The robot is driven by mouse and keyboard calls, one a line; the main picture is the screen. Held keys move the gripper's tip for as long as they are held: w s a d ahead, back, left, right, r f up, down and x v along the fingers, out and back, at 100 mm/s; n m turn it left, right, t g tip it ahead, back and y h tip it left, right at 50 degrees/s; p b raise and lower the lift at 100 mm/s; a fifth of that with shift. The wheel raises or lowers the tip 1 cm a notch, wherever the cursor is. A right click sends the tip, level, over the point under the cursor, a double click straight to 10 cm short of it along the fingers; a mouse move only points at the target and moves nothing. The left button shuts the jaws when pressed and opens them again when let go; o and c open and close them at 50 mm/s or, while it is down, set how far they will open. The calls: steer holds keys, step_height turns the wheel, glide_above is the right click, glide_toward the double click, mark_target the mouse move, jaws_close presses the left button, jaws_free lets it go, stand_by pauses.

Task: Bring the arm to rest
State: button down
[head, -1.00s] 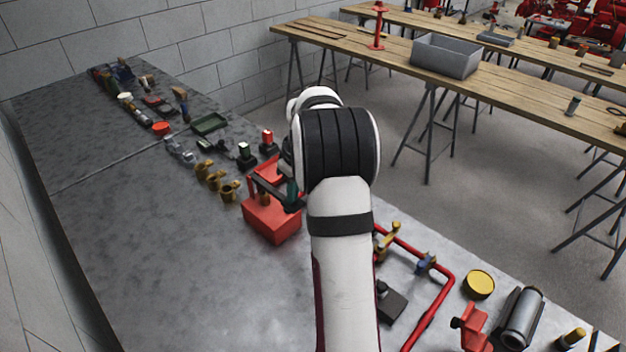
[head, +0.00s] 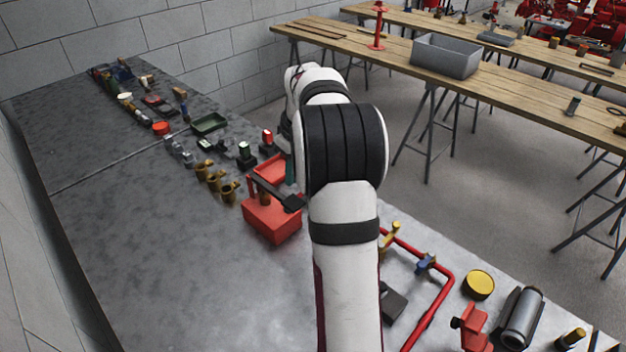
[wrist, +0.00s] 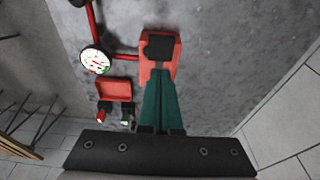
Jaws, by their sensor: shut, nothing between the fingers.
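My arm (head: 345,230) reaches up through the middle of the head view, its wrist bent over beyond the elbow. My gripper (wrist: 160,75) shows in the wrist view as two green fingers pressed together, with nothing between them. In that view the fingertips overlap a red block (wrist: 148,72) with a dark part (wrist: 160,47) on top; the gap between them cannot be judged. In the head view the gripper is mostly hidden behind my arm, and the red block (head: 270,222) stands on the grey bench just left of the arm.
The grey bench (head: 130,230) is clear at the left front. Brass fittings (head: 215,180) and a red tray (head: 270,170) lie near the block. A red pipe (head: 440,300) and a yellow disc (head: 478,284) lie right of my arm. A white dial gauge (wrist: 95,61) shows in the wrist view.

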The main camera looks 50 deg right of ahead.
steer(key=shift+r, duration=0.35)
steer(key=shift+a, duration=0.2)
steer(key=s+a+r+m+y, duration=0.1)
steer(key=s+a+r, duration=0.15)
steer(key=a, duration=0.65)
steer(key=s+a+r+m, duration=0.15)
steer(key=s+a, duration=0.25)
steer(key=a, duration=0.5)
steer(key=s+a+f+m+g, duration=0.1)
steer(key=s+a+f, duration=0.1)
steer(key=s+a, duration=0.5)
steer(key=s+a+f+m+g, duration=0.1)
steer(key=s+a+f+m, duration=0.1)
steer(key=s+a, duration=0.5)
steer(key=s, duration=0.5)
steer(key=shift+s+y, duration=0.4)
